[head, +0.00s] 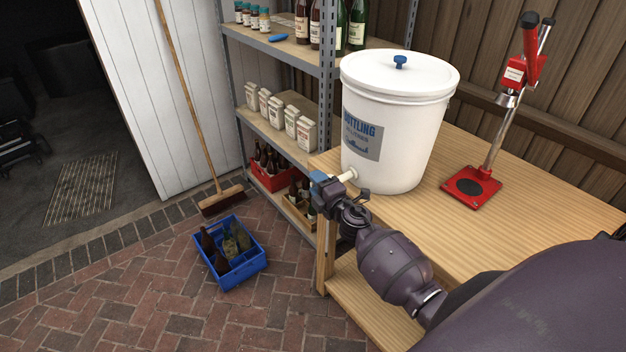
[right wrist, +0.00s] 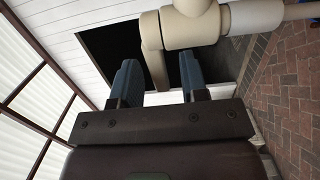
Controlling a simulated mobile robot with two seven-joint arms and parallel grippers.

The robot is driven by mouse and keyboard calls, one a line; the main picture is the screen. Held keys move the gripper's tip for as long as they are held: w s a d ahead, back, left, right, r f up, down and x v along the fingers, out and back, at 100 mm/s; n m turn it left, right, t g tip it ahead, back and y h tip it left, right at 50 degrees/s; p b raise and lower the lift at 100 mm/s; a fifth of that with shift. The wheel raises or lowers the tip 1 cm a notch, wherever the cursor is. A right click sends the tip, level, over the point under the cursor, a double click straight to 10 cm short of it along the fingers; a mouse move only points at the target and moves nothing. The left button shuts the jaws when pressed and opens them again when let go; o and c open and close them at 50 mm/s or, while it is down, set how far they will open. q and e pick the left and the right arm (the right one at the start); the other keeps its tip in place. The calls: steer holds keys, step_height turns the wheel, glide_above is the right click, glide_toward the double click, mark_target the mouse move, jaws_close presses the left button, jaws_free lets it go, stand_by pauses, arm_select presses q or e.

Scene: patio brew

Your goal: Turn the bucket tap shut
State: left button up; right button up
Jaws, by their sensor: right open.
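The white lidded bucket (head: 398,130) stands at the left end of the wooden bench. Its cream tap (head: 347,175) sticks out low on the left side, and my right gripper hides most of it. My right gripper (head: 319,182) is open, with blue fingers at the tap's outer end. In the right wrist view, the tap (right wrist: 195,25) lies across the top, its pipe running right. A cream arm of the tap reaches down between the open fingers of the right gripper (right wrist: 159,75). I cannot tell whether they touch it. My left gripper is out of view.
A red bench capper (head: 474,187) stands on the bench (head: 540,215), right of the bucket. A metal shelf (head: 328,90) with bottles and cartons stands behind. A blue crate (head: 240,270) of bottles sits on the brick floor, and a broom (head: 222,197) leans nearby.

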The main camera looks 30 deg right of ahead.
steer(key=shift+w, duration=1.2)
jaws_close()
